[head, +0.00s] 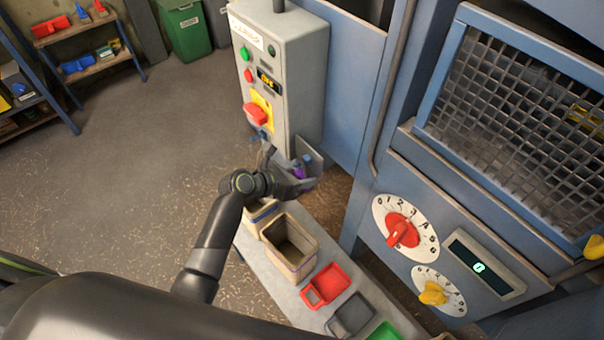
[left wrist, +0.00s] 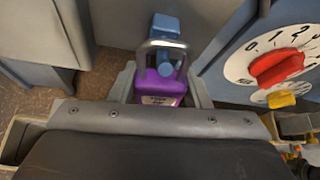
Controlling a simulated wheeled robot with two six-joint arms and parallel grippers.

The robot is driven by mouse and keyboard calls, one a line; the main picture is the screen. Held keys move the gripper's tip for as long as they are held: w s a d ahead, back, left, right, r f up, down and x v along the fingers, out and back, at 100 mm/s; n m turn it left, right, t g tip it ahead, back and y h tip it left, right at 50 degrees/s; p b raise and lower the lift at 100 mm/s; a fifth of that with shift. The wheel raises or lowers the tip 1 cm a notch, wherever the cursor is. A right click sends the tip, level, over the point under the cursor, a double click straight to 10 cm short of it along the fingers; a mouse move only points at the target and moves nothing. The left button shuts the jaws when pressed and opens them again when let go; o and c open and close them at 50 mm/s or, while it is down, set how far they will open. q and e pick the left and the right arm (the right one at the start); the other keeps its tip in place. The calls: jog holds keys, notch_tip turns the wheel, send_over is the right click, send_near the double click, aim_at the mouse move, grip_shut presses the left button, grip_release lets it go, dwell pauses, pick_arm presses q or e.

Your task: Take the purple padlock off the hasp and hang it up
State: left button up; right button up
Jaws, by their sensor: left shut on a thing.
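The purple padlock (left wrist: 160,90) has a pale label and a grey metal shackle. In the left wrist view it sits between the fingers of my left gripper (left wrist: 161,86), which is shut on its body. A blue peg (left wrist: 166,27) with a block-shaped end shows at the shackle; I cannot tell whether the shackle is around it or just in front. In the head view the padlock (head: 298,173) is a small purple patch at my left gripper (head: 300,177), below the grey control box (head: 288,75). The box carries a red handle (head: 256,114) on a yellow plate. My right gripper is not in view.
A bench (head: 252,262) below holds a tan bin (head: 290,246), a red tray (head: 326,285), a dark tray (head: 350,315) and a green tray (head: 384,333). To the right, the blue machine has a red dial (head: 402,231) and a yellow dial (head: 433,293).

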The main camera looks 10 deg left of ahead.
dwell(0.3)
pick_arm(q)
jog(key=o, duration=1.1)
jog(key=shift+s+a+f+p, duration=0.1)
jog(key=shift+s+a+p, duration=0.6)
jog(key=shift+s+a, duration=0.5)
jog(key=shift+s+a+f+p, duration=0.1)
jog(key=shift+s+a+p, duration=0.7)
jog(key=shift+s, duration=0.65)
jog(key=shift+s+a+f+p, duration=0.1)
jog(key=shift+s+a+p, duration=0.5)
jog(key=shift+s+a, duration=0.6)
jog(key=shift+s+d, duration=0.1)
jog(key=shift+r, duration=0.1)
